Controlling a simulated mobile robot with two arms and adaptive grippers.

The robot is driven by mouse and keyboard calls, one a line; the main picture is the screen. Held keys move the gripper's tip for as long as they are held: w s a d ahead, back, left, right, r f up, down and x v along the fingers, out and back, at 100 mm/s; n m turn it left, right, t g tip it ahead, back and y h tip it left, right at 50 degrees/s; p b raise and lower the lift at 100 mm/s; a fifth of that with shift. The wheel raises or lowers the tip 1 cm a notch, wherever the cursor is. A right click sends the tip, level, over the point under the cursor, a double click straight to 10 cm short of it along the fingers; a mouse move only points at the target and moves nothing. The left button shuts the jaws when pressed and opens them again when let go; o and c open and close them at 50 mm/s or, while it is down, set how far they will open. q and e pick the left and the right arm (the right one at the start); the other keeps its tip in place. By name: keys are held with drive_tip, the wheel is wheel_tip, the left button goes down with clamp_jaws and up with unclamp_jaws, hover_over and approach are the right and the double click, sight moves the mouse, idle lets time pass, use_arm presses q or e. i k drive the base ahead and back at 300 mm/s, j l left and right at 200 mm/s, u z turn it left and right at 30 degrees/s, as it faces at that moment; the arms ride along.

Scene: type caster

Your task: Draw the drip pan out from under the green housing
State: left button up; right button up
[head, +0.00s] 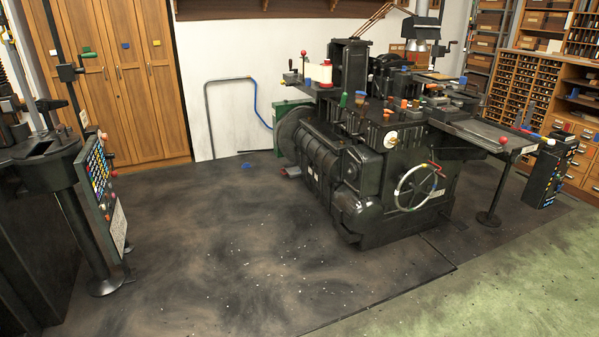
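A green housing (288,109) stands at the back against the white wall, partly hidden behind the big dark wheel (295,131) of the black casting machine (335,165). I cannot clearly make out a drip pan under it. A small red and grey piece (291,171) lies low by the foot of the wheel, and I cannot tell what it is. Neither of my grippers is in view.
The dark floor (220,240) in front and left is open, with small light scraps. Another black machine with a keyed panel (98,178) stands left. A side table on a post (488,190) juts right. A small blue item (247,165) lies near the wall.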

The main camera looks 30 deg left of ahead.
sight(293, 170)
drive_tip(key=u, duration=1.6)
drive_tip(key=i, duration=8.05)
drive_tip(key=j+z, duration=0.15)
drive_tip(key=z, duration=0.2)
